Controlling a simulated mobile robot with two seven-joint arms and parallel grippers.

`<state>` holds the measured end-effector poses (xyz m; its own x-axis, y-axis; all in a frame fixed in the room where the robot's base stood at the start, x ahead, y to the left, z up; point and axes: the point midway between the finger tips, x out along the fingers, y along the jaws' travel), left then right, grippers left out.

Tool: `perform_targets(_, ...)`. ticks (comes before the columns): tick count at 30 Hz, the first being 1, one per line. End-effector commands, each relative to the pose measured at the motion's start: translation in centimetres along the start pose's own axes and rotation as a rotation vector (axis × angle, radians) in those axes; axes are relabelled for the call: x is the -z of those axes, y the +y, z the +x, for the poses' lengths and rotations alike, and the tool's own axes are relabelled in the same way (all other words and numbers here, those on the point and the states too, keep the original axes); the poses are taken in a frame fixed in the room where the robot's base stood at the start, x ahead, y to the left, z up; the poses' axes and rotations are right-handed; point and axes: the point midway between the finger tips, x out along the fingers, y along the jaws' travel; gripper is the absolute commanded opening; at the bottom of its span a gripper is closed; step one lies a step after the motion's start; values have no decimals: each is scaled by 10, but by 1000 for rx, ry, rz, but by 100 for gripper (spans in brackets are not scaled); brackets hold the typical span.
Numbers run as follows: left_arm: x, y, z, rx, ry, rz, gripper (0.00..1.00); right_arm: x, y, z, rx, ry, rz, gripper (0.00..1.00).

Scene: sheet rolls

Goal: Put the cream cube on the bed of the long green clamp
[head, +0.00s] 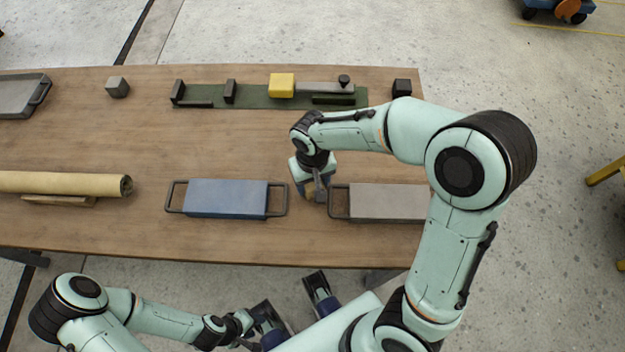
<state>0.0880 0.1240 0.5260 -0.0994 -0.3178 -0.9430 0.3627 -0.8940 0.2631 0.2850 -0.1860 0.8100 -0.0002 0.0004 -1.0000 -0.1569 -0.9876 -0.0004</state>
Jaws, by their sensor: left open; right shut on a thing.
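The long green clamp (205,97) lies at the back of the table, with dark upright jaws at its left, a yellow block (282,85) and a grey bar with a dark knob at its right. My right gripper (316,193) points down between the blue and grey trays and is shut on a small tan block, which looks like the cream cube (310,189). The gripper hides most of the block, and I cannot tell whether it touches the table. My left gripper (293,308) is open and empty in front of the table's front edge.
A blue tray (225,198) and a grey tray (385,202) flank the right gripper. A cream roll (60,183) lies at left. A grey cube (117,87), a black cube (402,87) and a dark tray (20,95) stand at the back. The table's middle is clear.

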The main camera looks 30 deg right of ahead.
Motion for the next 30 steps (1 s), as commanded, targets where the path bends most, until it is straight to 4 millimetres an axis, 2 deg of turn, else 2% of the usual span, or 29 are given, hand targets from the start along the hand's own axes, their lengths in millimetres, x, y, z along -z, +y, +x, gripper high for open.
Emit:
perform_targets(9, 1, 0, 2, -1, 4, 0, 43, 0, 0, 4, 0, 0, 0, 24)
perform_targets(10, 1, 0, 2, -1, 4, 0, 43, 0, 0, 3, 0, 0, 0, 67)
perform_targets(12, 1, 0, 1, -1, 4, 0, 43, 0, 0, 3, 0, 0, 0, 83)
perform_targets(23, 0, 1, -2, 0, 0, 0, 43, 0, 0, -3, 0, 1, 0, 83)
perform_targets(26, -1, 1, -3, 0, -3, 0, 43, 1, 0, -16, 2, 4, 1, 83)
perform_targets(30, -3, 2, -8, 2, -9, -1, 43, 1, 0, -46, 2, 6, 0, 83)
